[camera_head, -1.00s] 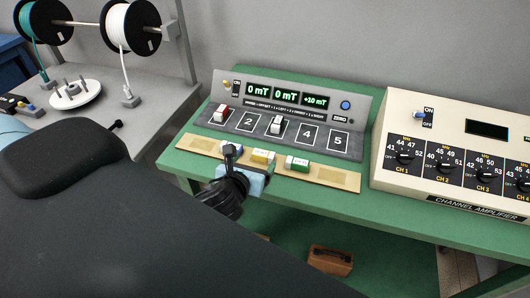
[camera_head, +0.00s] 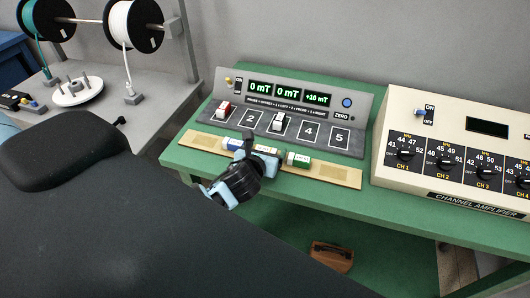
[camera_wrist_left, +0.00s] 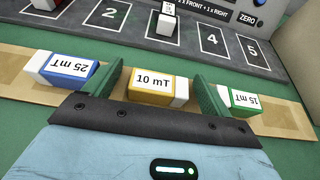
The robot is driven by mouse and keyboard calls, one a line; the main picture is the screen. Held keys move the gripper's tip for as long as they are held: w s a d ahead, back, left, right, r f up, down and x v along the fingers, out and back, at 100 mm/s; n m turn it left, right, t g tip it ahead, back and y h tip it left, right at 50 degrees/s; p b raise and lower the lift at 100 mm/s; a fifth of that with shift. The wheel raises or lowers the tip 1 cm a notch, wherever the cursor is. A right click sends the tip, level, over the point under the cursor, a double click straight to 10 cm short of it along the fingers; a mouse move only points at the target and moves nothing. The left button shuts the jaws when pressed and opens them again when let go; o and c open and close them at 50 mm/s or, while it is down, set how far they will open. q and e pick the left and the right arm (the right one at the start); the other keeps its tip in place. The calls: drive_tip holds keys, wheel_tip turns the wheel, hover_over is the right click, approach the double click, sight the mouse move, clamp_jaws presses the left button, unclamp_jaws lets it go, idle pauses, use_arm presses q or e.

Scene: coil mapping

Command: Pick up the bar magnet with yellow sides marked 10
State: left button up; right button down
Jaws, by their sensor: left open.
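The bar magnet with yellow sides (camera_wrist_left: 156,87) has a white top label reading 10 mT and lies on the tan strip. In the left wrist view it lies between the two green fingers of my left gripper (camera_wrist_left: 160,88), which is open around it, with small gaps visible. In the head view my left gripper (camera_head: 247,160) hides most of the yellow magnet (camera_head: 266,150). A blue magnet marked 25 mT (camera_wrist_left: 62,71) lies to its left and a green magnet marked 15 mT (camera_wrist_left: 238,100) to its right, close outside the fingers. My right gripper is not in view.
The tan strip (camera_head: 340,174) lies along the front of the green table (camera_head: 185,163). Behind it stands the meter panel with numbered slots (camera_head: 311,132); a red magnet (camera_head: 224,109) and a white-topped magnet (camera_head: 278,121) sit there. The channel amplifier (camera_head: 455,160) stands at the right.

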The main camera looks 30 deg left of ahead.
use_arm(q)
drive_tip(key=c, duration=1.1)
drive_tip(key=shift+r, duration=0.1)
drive_tip(key=shift+c, duration=0.2)
drive_tip(key=shift+r, duration=0.85)
drive_tip(key=shift+s+r, duration=0.2)
drive_tip(key=shift+r, duration=0.7)
drive_tip(key=s+a+r+b, duration=0.1)
drive_tip(key=s+a, duration=0.1)
drive_tip(key=s, duration=1.3)
drive_tip(key=shift+s+a+r, duration=0.15)
drive_tip(key=shift+s, duration=0.05)
